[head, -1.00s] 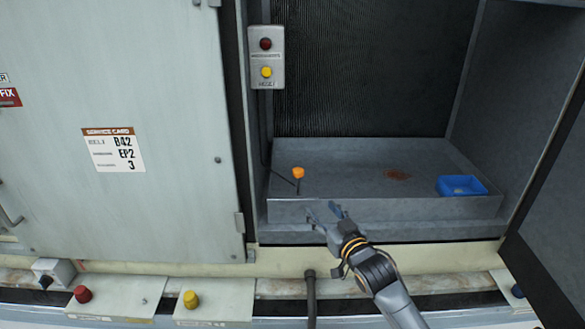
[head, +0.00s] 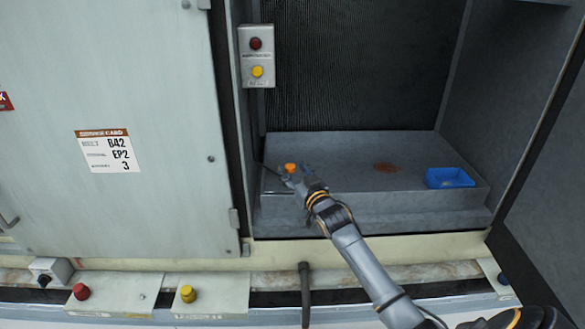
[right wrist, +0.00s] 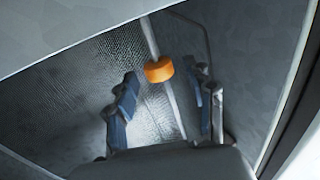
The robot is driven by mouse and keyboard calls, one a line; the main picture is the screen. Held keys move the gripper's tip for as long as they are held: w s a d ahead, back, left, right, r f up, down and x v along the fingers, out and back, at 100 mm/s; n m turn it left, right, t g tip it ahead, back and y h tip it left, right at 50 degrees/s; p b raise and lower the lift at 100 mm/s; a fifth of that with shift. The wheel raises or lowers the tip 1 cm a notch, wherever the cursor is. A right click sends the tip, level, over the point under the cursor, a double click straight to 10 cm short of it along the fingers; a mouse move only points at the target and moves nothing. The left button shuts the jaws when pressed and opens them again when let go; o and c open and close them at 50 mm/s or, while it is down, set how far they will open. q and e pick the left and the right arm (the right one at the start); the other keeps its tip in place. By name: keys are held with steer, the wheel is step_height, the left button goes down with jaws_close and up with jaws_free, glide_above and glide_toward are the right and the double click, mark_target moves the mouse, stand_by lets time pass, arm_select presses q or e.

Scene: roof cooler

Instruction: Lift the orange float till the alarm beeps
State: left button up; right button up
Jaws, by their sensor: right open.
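The orange float (head: 290,168) sits on a thin rod at the left front of the grey metal tray (head: 380,201) inside the open cabinet. My right gripper (head: 297,173) is at the float, reaching over the tray's front wall. In the right wrist view the float (right wrist: 159,69) shows between and beyond the two fingers of my open gripper (right wrist: 165,100), with a gap on each side. A control box with a dark red lamp (head: 255,43) and a yellow lamp (head: 257,71) hangs above the tray. My left gripper is not in view.
A closed panel (head: 110,210) with a service card is on the left. Red (head: 81,292) and yellow (head: 188,294) knobs are below.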

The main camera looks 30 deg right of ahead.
steer(key=shift+w+d, duration=0.1)
steer(key=shift+w, duration=0.4)
